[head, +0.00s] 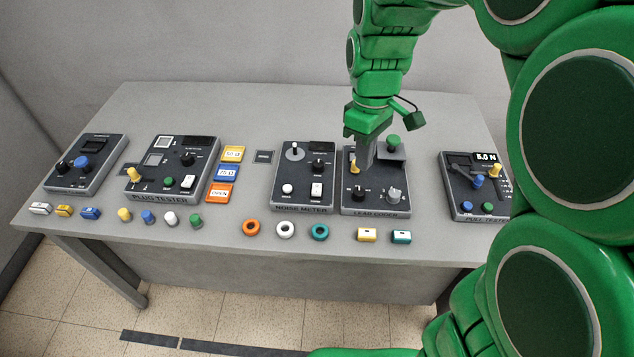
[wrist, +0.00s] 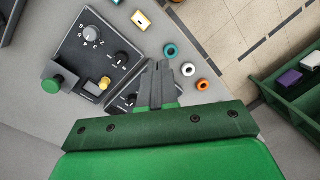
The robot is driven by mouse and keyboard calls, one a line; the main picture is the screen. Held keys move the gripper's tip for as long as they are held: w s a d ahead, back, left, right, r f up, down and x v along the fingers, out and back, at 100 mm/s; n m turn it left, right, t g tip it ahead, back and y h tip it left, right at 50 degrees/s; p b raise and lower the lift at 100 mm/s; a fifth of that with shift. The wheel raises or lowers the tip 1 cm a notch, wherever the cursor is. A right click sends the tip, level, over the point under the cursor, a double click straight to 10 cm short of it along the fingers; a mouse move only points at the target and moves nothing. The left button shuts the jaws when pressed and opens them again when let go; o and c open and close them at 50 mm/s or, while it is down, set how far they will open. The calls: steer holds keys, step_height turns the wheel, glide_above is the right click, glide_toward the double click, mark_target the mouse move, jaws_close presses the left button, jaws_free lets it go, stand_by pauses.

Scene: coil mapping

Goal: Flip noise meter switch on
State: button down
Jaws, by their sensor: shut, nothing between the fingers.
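The noise meter (head: 301,204) is a dark box on the table, left of the box under my gripper. It has a silver toggle (head: 295,150) on a round plate at upper left, a black knob (head: 318,164), a white round button (head: 287,188) and a white rocker switch (head: 316,190). My gripper (head: 364,168) is shut and empty, pointing down over the neighbouring box, right of the noise meter. In the wrist view the shut fingers (wrist: 158,66) and gripper body hide most of the noise meter; only a dark corner (wrist: 128,98) shows.
The neighbouring box (head: 375,208) bears knobs, a yellow peg and a green knob (head: 393,140). Orange, white and teal rings (head: 320,232) lie in front of the noise meter. A plug tester (head: 160,198) stands left. A green rack (wrist: 300,85) shows in the wrist view.

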mark_target(317, 192)
steer(key=w+a+f+n, duration=0.6)
steer(key=w+a, duration=0.4)
steer(key=w, duration=0.1)
steer(key=shift+w+f+n, duration=0.25)
steer(key=shift+f+n, duration=0.05)
steer(key=f, duration=0.4)
steer(key=s+f, duration=0.1)
steer(key=f, duration=0.3)
steer(key=s+f, duration=0.1)
steer(key=f, duration=0.4)
steer(key=shift+d, duration=0.1)
steer(key=shift+s+f, duration=0.15)
steer(key=shift+f, duration=0.25)
steer(key=shift+s+f, duration=0.1)
steer(key=shift+w, duration=0.2)
